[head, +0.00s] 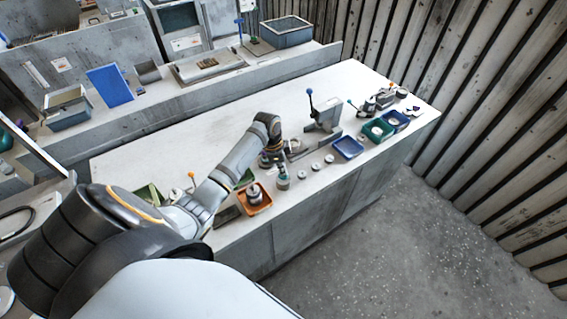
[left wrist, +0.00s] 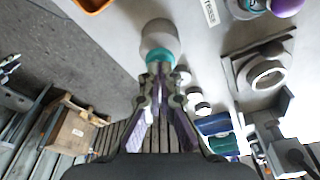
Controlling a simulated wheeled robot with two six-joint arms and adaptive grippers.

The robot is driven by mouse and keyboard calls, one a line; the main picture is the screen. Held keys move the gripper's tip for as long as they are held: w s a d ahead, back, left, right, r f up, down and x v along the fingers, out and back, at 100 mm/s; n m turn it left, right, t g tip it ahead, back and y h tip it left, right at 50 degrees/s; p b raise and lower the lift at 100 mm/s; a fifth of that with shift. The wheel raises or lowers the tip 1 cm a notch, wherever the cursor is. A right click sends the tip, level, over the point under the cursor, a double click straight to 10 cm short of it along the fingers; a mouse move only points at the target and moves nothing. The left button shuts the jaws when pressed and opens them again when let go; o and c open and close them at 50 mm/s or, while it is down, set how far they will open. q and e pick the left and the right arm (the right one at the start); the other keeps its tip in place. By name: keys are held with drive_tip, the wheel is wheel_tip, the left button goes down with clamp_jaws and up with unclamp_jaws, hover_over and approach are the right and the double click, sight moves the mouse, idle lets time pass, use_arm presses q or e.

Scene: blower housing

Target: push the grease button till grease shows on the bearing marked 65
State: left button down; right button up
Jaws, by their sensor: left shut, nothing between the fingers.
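The grease dispenser is a pale round pot with a teal top (head: 283,182); in the left wrist view its pale body (left wrist: 160,36) lies just past my fingertips. My left gripper (head: 278,164) is shut and empty, pointing down over the pot. In the left wrist view its fingertips (left wrist: 158,74) overlap the teal part; I cannot tell whether they press it. Several small pale discs stand in a row beside the pot, one of them (head: 315,167) near the middle. No number 65 is readable and no grease is visible on them.
An orange tray (head: 265,207) holding a metal part is left of the pot. A blue tray (head: 348,148) and a green tray (head: 379,138) stand to the right. A press with a blue-knobbed lever (head: 322,115) stands behind. The far middle of the bench (head: 200,135) is clear.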

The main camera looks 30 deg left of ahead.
idle(0.3)
use_arm(q)
wheel_tip(320, 180, up, 3)
drive_tip(key=p, duration=0.3)
drive_tip(key=shift+r, duration=1.55)
